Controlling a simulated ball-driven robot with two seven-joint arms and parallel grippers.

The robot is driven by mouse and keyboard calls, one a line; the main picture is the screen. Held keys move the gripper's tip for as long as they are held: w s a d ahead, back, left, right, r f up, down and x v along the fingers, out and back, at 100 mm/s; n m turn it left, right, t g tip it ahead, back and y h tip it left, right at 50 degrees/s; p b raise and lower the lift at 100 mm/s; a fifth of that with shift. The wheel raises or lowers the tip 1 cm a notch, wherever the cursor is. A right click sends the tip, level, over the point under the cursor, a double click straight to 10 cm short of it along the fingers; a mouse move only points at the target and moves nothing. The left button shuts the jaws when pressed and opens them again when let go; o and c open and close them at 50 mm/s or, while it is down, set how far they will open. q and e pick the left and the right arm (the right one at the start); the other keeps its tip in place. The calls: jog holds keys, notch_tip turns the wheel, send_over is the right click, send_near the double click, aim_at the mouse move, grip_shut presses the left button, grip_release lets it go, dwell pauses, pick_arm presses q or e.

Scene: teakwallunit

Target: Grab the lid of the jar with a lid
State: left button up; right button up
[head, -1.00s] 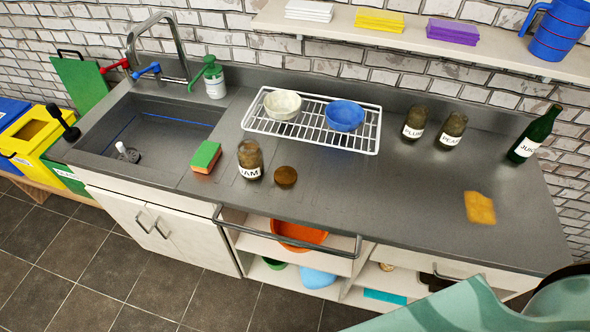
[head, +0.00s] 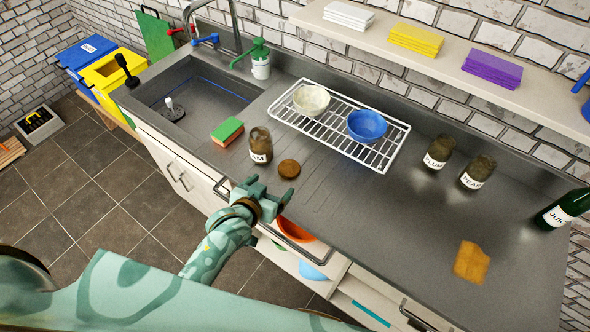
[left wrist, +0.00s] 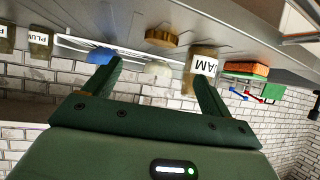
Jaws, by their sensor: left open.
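The jam jar (head: 260,146), brown glass with a white label, stands upright and open on the steel counter. Its round brown lid (head: 289,168) lies flat on the counter just right of it, apart from the jar. My left gripper (head: 268,188) is open and empty at the counter's front edge, close in front of the lid and not visibly touching it. In the left wrist view the picture is turned over; the lid (left wrist: 162,38) shows beyond and between the open fingers (left wrist: 157,72), and the jam jar (left wrist: 204,62) shows behind one fingertip. My right gripper is not in view.
A green-orange sponge (head: 227,131) lies left of the jar, near the sink (head: 200,95). A wire rack (head: 390,155) with two bowls stands behind. Plum (head: 437,152) and pear (head: 477,171) jars stand further right.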

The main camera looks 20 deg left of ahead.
pick_arm(q)
jog(key=b, duration=0.1)
send_near(289, 169)
jog(key=shift+w+d+f, duration=0.25)
jog(key=shift+w, duration=0.3)
jog(key=shift+w+d+f, duration=0.2)
jog(key=shift+w+f, duration=0.05)
jog(key=shift+w, duration=0.25)
jog(key=shift+w+f, duration=0.1)
jog(key=shift+w, duration=0.1)
jog(key=x, duration=0.1)
jog(key=b+x, duration=0.1)
jog(key=x, duration=0.1)
jog(key=b+x, duration=0.1)
jog(key=shift+w+a+f, duration=0.2)
jog(key=shift+f, duration=0.1)
jog(key=shift+w+f, duration=0.1)
jog(key=shift+w, duration=0.3)
jog(key=shift+s, duration=0.1)
jog(key=shift+c, duration=1)
jog(key=c, duration=0.8)
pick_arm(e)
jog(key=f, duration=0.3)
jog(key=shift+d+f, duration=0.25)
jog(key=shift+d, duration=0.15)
